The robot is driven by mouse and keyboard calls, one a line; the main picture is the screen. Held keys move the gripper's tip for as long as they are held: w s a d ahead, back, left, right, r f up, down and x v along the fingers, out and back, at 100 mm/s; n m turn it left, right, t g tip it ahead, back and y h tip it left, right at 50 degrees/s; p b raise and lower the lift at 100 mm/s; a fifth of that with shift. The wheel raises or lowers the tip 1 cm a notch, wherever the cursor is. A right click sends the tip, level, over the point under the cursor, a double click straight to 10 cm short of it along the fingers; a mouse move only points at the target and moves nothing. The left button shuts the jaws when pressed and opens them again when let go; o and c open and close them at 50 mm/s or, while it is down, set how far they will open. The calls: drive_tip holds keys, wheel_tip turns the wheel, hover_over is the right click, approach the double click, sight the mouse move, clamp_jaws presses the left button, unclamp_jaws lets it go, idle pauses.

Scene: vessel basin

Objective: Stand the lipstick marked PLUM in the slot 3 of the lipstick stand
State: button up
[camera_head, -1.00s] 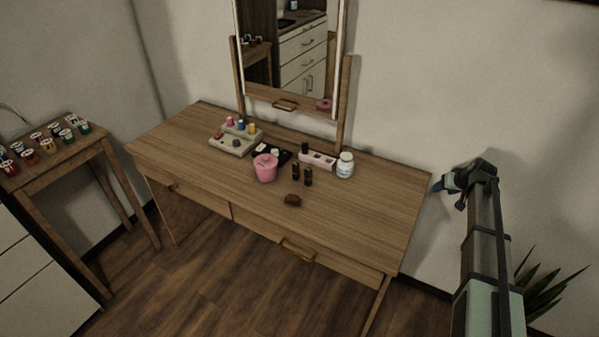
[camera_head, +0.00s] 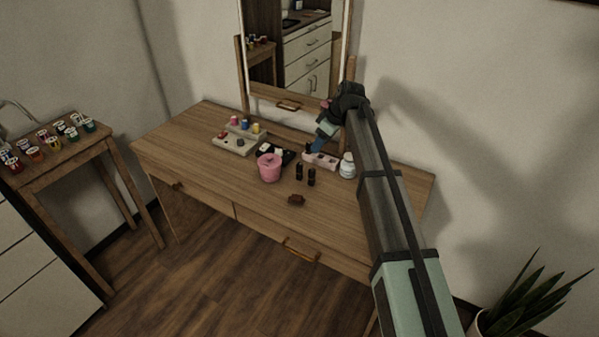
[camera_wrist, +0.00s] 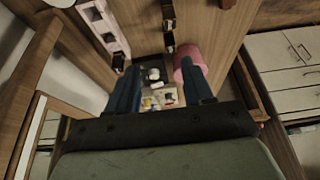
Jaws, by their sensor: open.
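The pink lipstick stand (camera_head: 325,162) lies near the back of the dressing table; it also shows at the upper left of the wrist view (camera_wrist: 103,22). A dark lipstick (camera_wrist: 118,62) stands at one end of it. Two more dark lipsticks stand upright on the table in front, a left one (camera_head: 299,172) and a right one (camera_head: 311,177); they also show in the wrist view (camera_wrist: 169,42). I cannot read PLUM or the slot numbers. My gripper (camera_head: 314,148) is open and empty, its blue fingers above the stand's left end, partly covering it in the head view.
A pink jar (camera_head: 269,168) stands left of the lipsticks and a white jar (camera_head: 347,166) right of the stand. A brown object (camera_head: 296,199) lies in front. A dark tray (camera_head: 284,150) and a pale organizer (camera_head: 232,146) are farther left. The table's right front is clear.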

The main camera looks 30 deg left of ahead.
sight(300, 164)
drive_tip(key=a+f, duration=0.1)
drive_tip(key=f, duration=0.1)
drive_tip(key=s+a+f, duration=0.1)
drive_tip(key=a+f, duration=0.2)
drive_tip(key=f, duration=0.2)
drive_tip(key=shift+s+a, duration=0.25)
drive_tip(key=shift+a, duration=0.1)
drive_tip(key=shift+x, duration=2.85)
drive_tip(key=shift+a, duration=0.15)
drive_tip(key=shift+n, duration=0.3)
clamp_jaws()
drive_tip(key=shift+r, duration=0.2)
